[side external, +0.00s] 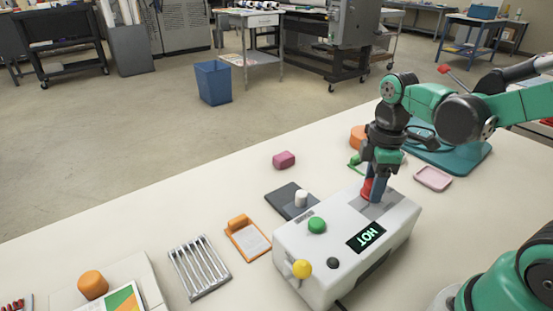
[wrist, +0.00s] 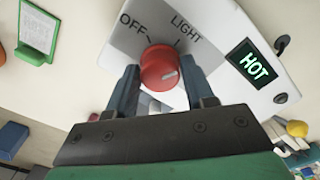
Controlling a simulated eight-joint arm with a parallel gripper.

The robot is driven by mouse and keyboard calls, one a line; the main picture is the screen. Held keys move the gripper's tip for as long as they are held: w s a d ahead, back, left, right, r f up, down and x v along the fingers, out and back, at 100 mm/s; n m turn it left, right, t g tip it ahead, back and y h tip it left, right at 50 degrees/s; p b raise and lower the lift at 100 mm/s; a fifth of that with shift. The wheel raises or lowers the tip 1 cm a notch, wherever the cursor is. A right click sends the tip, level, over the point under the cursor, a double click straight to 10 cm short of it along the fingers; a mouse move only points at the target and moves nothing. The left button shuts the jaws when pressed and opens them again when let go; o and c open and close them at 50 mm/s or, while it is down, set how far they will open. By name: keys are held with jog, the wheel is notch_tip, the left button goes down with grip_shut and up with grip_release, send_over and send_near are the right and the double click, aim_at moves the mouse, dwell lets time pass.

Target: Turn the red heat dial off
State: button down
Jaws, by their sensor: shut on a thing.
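The red heat dial (wrist: 158,68) sits on the white laminator (side external: 345,248). In the wrist view it lies near the printed words OFF and LIGHT, and a pale mark on its face is toward its right side. In the side view the dial (side external: 367,188) is partly hidden by my gripper (side external: 375,189). My gripper points down from above, its two dark fingers on either side of the dial, shut on it. The display (side external: 366,237) on the laminator glows green with HOT; it also shows in the wrist view (wrist: 252,63).
The laminator carries a green button (side external: 317,225), a yellow knob (side external: 302,269) and a black knob (side external: 333,263). An orange clipboard (side external: 247,238), a metal rack (side external: 199,267) and a pink block (side external: 284,160) lie left. A pink tray (side external: 433,178) lies right.

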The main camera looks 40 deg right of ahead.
jog(key=shift+n, duration=0.3)
jog(key=shift+c, duration=1.6)
grip_release()
jog(key=shift+r, duration=0.1)
jog(key=shift+r, duration=2.7)
